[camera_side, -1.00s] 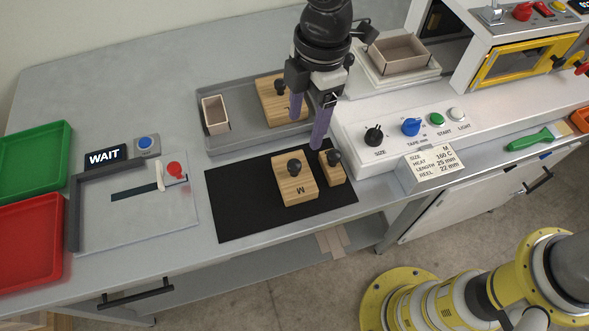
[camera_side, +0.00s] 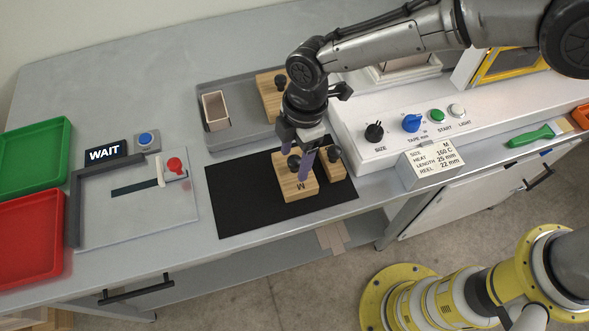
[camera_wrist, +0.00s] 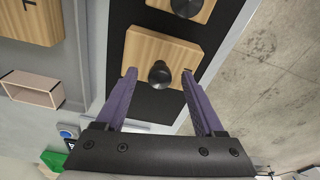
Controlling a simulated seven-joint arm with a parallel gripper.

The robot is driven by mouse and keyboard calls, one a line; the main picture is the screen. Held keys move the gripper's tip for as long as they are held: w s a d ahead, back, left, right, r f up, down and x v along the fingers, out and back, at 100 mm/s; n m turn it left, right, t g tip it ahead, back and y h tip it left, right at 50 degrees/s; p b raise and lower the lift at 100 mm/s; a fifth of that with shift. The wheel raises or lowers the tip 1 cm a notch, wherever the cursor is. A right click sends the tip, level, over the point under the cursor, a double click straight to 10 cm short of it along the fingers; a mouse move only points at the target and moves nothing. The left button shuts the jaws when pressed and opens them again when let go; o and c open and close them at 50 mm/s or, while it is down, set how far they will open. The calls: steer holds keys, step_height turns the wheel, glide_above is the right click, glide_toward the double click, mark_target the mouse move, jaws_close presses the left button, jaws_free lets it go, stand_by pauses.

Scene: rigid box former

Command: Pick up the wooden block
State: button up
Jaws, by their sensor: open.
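A wooden block marked M (camera_side: 297,187) with a black knob lies on the black mat (camera_side: 235,200) in the side view. My gripper (camera_side: 295,160) is low over this block, pointing down, its purple fingers apart and empty. In the wrist view the block (camera_wrist: 150,48) is ahead of my gripper (camera_wrist: 159,74). Its black knob (camera_wrist: 160,75) appears between the two fingertips. Whether the fingers touch the block or knob cannot be told. A smaller wooden block (camera_side: 333,168) with a knob stands just right of it.
A grey tray (camera_side: 228,138) behind the mat holds another knobbed wooden block (camera_side: 268,95) and a small open box (camera_side: 215,110). A control panel (camera_side: 375,155) with knobs stands to the right. A flat grey plate fixture (camera_side: 140,225) lies to the left. The left part of the mat is clear.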

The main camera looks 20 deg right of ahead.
steer(key=shift+f, duration=0.45)
jaws_close()
steer(key=shift+a+r, duration=0.1)
stand_by(1.0)
